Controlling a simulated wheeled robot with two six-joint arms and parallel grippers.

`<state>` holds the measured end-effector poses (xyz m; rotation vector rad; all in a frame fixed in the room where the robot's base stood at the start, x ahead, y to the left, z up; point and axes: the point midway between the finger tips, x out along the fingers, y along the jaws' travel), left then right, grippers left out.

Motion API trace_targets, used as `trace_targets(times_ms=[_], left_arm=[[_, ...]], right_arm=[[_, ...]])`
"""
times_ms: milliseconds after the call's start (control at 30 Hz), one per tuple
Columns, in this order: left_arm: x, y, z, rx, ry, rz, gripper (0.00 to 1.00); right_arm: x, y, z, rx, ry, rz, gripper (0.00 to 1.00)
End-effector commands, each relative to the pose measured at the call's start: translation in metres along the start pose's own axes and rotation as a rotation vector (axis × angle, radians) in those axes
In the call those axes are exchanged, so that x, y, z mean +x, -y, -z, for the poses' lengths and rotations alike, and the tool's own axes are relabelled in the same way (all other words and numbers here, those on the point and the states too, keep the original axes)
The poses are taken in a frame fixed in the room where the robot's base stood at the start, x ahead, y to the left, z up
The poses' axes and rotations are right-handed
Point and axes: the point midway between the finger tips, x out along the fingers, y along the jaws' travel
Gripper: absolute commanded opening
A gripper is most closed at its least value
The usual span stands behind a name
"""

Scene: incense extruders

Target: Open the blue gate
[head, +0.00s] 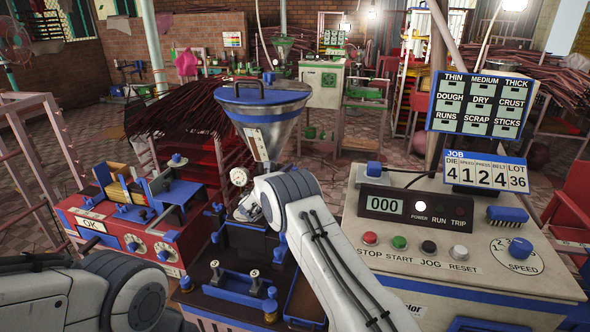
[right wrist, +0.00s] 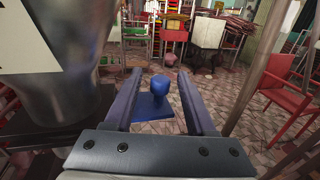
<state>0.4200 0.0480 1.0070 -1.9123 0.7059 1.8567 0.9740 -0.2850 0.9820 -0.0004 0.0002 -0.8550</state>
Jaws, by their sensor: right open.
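In the right wrist view a blue plate (right wrist: 150,108) with an upright rounded blue knob (right wrist: 160,88) lies ahead; it looks like the blue gate. My right gripper (right wrist: 159,74) is open, with one finger on each side of the knob and visible gaps between. I cannot tell whether the fingers are level with the knob. In the head view the metal hopper (head: 270,138) with a blue lid (head: 260,94) stands above the extruder. My right forearm hides the gate there. My left arm shows at lower left, but its gripper is out of frame.
The hopper's metal body (right wrist: 45,85) is close on the left in the right wrist view. A pressure gauge (head: 239,177) sits below the hopper. A control panel (head: 440,235) with buttons stands at right. A red box (head: 140,225) marked OK stands at left.

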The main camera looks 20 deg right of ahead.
Motion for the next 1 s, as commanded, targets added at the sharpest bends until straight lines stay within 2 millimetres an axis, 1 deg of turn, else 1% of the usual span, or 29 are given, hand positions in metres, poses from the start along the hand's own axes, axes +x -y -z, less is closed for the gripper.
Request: trace_targets(times_ms=[267,300,367,400,433,1000], left_arm=[[-0.0001,0.0000,-0.0001,0.000,0.000,0.000,0.50],[-0.0001,0.0000,-0.0001,0.000,0.000,0.000,0.50],[-0.0001,0.0000,-0.0001,0.000,0.000,0.000,0.50],[-0.0001,0.0000,0.0000,0.000,0.000,0.000,0.50],[-0.0001,0.0000,0.0000,0.000,0.000,0.000,0.50],[-0.0001,0.0000,0.0000,0.000,0.000,0.000,0.50]], right_arm=[[0.0017,0.0001,-0.0001,0.000,0.000,0.000,0.56],[0.0016,0.0001,-0.0001,0.000,0.000,0.000,0.41],[0.0015,0.0000,-0.0001,0.000,0.000,0.000,0.18],[0.0014,0.0000,-0.0001,0.001,0.000,0.000,0.02],[0.0014,0.0000,-0.0001,0.000,0.000,0.000,0.00],[0.0008,-0.0003,-0.0001,0.001,0.000,0.000,0.00]])
